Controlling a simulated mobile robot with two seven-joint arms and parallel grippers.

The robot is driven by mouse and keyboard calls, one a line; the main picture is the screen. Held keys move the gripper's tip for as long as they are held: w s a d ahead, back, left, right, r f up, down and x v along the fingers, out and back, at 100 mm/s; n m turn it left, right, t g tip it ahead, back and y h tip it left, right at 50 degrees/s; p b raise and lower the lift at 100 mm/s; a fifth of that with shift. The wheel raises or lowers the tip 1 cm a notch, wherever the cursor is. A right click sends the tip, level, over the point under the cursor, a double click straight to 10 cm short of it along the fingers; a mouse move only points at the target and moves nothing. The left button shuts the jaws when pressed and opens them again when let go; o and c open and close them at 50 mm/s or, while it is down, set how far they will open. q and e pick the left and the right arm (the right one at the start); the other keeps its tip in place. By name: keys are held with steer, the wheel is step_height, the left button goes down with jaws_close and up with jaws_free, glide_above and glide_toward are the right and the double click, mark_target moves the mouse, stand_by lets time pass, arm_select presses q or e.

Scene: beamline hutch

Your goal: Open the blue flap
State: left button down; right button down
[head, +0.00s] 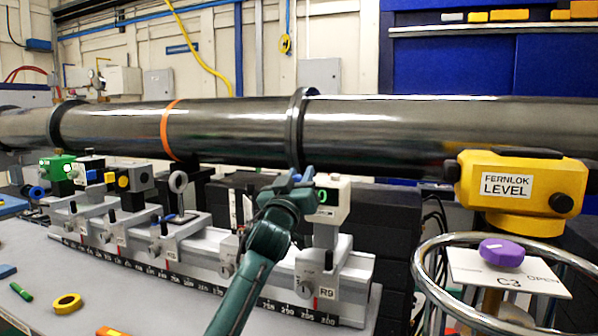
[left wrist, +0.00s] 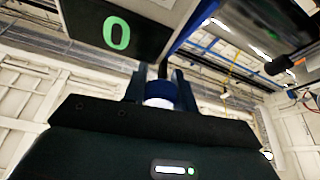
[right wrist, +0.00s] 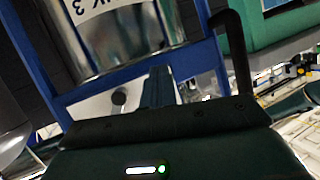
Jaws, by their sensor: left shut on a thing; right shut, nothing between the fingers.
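My left gripper (head: 303,178) is up at the beam-pipe rail, beside a white box with a dark face and a green 0 (head: 322,197). In the left wrist view its fingers (left wrist: 160,88) are shut on a small blue piece (left wrist: 159,89) with a white part below it. The box with the green 0 (left wrist: 116,32) is right above the fingers. I cannot tell whether the blue piece belongs to the blue flap; most of it is hidden by the fingers. My right gripper (right wrist: 158,88) is shut and empty, in front of a blue frame (right wrist: 110,85); it is outside the head view.
A large dark pipe (head: 230,125) runs across above the rail (head: 200,265) with its several carriages. In the right wrist view, a metal cylinder (right wrist: 125,42) is close behind the fingers.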

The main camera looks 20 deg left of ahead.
arm_select(q)
steer(key=shift+m+h+p, duration=0.3)
steer(key=shift+m+h, duration=0.1)
steer(key=shift+m, duration=0.6)
steer(key=c, duration=1.1)
jaws_free()
steer(key=b+v, duration=0.1)
steer(key=v, duration=1.2)
steer(key=shift+f, duration=0.1)
